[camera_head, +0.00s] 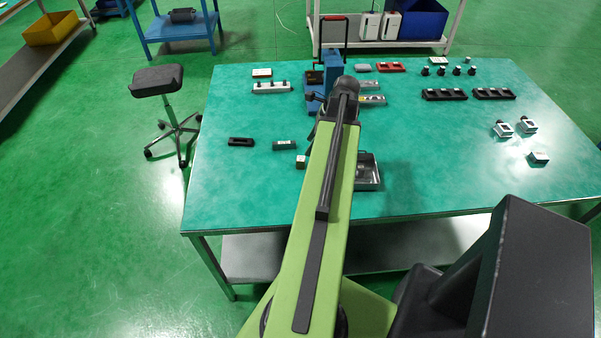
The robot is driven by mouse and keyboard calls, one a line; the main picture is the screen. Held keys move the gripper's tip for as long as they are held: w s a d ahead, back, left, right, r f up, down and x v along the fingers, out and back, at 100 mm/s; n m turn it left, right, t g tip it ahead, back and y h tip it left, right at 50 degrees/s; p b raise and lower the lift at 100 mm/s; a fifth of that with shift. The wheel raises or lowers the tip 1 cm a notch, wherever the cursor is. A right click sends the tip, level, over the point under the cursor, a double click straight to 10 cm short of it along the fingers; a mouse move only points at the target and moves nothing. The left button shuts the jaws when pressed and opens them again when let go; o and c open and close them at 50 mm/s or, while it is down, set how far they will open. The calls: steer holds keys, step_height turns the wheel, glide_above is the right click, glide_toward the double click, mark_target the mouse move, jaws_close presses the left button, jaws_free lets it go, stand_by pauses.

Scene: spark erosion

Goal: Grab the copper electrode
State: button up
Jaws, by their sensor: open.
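My green arm reaches over the teal table (230,190) from the bottom middle. My gripper (315,101) is at its far end, small and partly hidden by the arm, beside a blue press-like device (333,68). The gripper is open, and I see nothing held in it. I cannot pick out the copper electrode with certainty. A small block (301,162) with a pale top and a brownish side lies just left of my arm, nearer than the gripper. The arm hides part of the table's middle.
A metal tray (373,184) sits right of my arm. A dark slotted block (241,142) and a grey-green block (284,145) lie to the left. Black holders (444,95), a red holder (391,67) and small vises (503,130) stand to the right. The front left is clear.

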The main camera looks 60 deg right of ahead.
mark_target(302, 159)
steer(key=b+x, duration=0.2)
steer(key=x, duration=0.2)
steer(key=shift+f+b, duration=0.3)
steer(key=shift+b, duration=0.05)
steer(key=shift+w+f, duration=0.1)
steer(key=shift+f, duration=0.05)
steer(key=b+x, duration=0.5)
steer(key=shift+f, duration=0.15)
steer(key=shift+c, duration=0.2)
jaws_close()
